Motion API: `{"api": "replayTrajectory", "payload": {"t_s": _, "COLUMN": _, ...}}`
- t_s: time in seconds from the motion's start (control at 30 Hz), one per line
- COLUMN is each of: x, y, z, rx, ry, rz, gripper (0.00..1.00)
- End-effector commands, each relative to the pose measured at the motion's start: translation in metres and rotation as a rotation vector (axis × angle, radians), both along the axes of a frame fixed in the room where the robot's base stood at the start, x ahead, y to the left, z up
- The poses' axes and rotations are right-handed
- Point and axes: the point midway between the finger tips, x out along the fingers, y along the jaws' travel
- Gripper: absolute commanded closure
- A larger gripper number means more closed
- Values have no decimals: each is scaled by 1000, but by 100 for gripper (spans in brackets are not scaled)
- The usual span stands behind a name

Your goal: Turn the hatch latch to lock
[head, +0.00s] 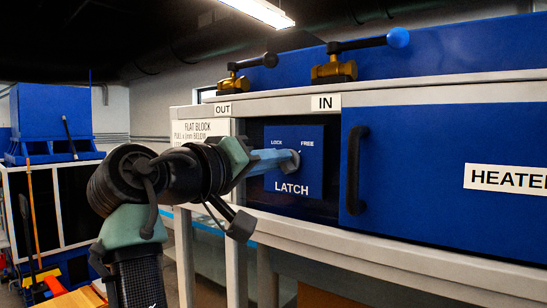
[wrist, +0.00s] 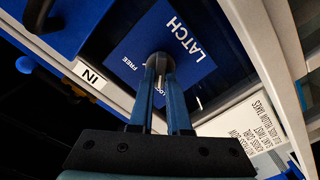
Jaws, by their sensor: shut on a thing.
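The latch (head: 296,160) is a grey metal knob on a square blue plate (head: 312,175) lettered LOCK at left, FREE at right and LATCH below. My gripper (head: 288,160) reaches it from the left, its blue fingers shut on the latch. In the wrist view my gripper (wrist: 161,72) has its fingers on either side of the latch's metal lever, below the round hub (wrist: 158,58). The lever runs from the hub toward the side of the plate (wrist: 135,50) with the LOCK lettering. The fingers partly cover that word, so the exact setting is hard to tell.
The plate sits in a dark recess beside a blue door with a black handle (head: 355,170) and a HEATER label (head: 507,179). Above are brass valves, one with a blue-knobbed lever (head: 398,38), over OUT and IN labels.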

Motion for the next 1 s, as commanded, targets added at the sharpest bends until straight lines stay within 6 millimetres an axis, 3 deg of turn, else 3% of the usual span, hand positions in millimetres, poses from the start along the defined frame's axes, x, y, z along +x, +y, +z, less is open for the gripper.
{"api": "replayTrajectory", "payload": {"t_s": 0.7, "x": 1, "y": -1, "z": -4, "rx": -62, "ry": 55, "rz": -3, "gripper": 100}}
{"api": "replayTrajectory", "payload": {"t_s": 0.73, "x": 1, "y": -1, "z": -4, "rx": -62, "ry": 55, "rz": -3, "gripper": 83}}
{"api": "replayTrajectory", "payload": {"t_s": 0.87, "x": 1, "y": 0, "z": -3, "rx": -62, "ry": 52, "rz": -3, "gripper": 59}}
{"api": "replayTrajectory", "payload": {"t_s": 0.9, "x": 0, "y": 0, "z": -3, "rx": -62, "ry": 51, "rz": -2, "gripper": 54}}
{"api": "replayTrajectory", "payload": {"t_s": 1.0, "x": 0, "y": 0, "z": -2, "rx": -62, "ry": 49, "rz": -2, "gripper": 54}}
